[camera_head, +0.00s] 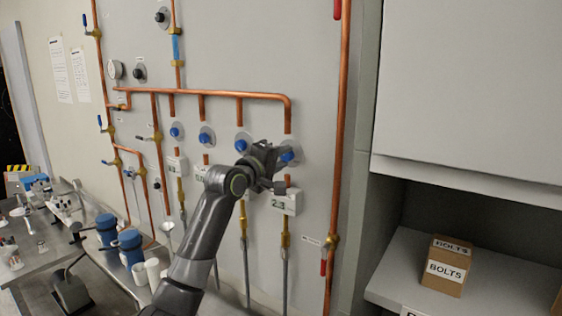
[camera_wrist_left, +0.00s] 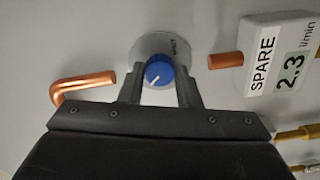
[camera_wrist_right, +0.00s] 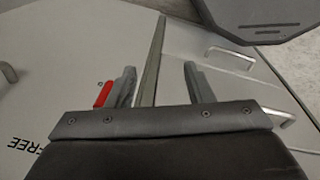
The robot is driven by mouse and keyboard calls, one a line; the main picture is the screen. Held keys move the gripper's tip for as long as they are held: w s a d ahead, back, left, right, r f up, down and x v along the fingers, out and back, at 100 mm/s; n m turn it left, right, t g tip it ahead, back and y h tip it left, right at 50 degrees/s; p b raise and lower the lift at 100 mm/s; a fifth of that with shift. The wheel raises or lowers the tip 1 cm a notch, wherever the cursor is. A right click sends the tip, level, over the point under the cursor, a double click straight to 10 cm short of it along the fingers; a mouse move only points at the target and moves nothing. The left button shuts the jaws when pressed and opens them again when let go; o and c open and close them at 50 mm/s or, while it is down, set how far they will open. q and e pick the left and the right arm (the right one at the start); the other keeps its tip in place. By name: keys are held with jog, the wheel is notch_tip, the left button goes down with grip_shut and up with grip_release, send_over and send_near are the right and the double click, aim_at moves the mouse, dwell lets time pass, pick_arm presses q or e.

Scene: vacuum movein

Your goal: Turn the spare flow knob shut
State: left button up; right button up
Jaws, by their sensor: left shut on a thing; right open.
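The spare flow knob (camera_wrist_left: 159,71) is blue with a white pointer line, on a round pale dial plate (camera_wrist_left: 150,45). In the head view the knob (camera_head: 287,156) is the rightmost of a row of blue knobs. My left gripper (camera_wrist_left: 160,80) is shut on the knob, one finger on each side. The display beside it (camera_wrist_left: 280,58) reads SPARE 2.3 l/min; it also shows in the head view (camera_head: 286,201). My right gripper (camera_wrist_right: 148,85) is open and empty, seen only in the right wrist view, above a grey surface marked FREE.
Copper pipes (camera_head: 220,92) run over the wall panel around the knobs. Other blue knobs (camera_head: 241,145) sit to the left. A cardboard BOLTS box (camera_head: 446,266) is on the right shelf. Blue-topped vessels (camera_head: 130,247) stand on the bench. A red handle (camera_wrist_right: 103,94) shows near my right gripper.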

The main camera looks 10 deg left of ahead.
pick_arm(q)
jog(key=m+b, duration=0.1)
jog(key=m, duration=0.3)
jog(key=shift+m, duration=0.3)
jog(key=m+b, duration=0.2)
jog(key=m, duration=0.2)
jog(key=shift+m, duration=0.3)
jog(key=m+b, duration=0.2)
jog(key=m, duration=0.2)
jog(key=shift+r+m, duration=0.1)
jog(key=shift+m, duration=0.2)
jog(key=m+b, duration=0.2)
jog(key=m, duration=0.2)
jog(key=m+b, duration=0.1)
jog(key=m, duration=0.3)
jog(key=m+b, duration=0.3)
jog(key=m, duration=1)
jog(key=shift+a+r, duration=0.1)
jog(key=shift+r, duration=0.05)
jog(key=shift+m, duration=0.4)
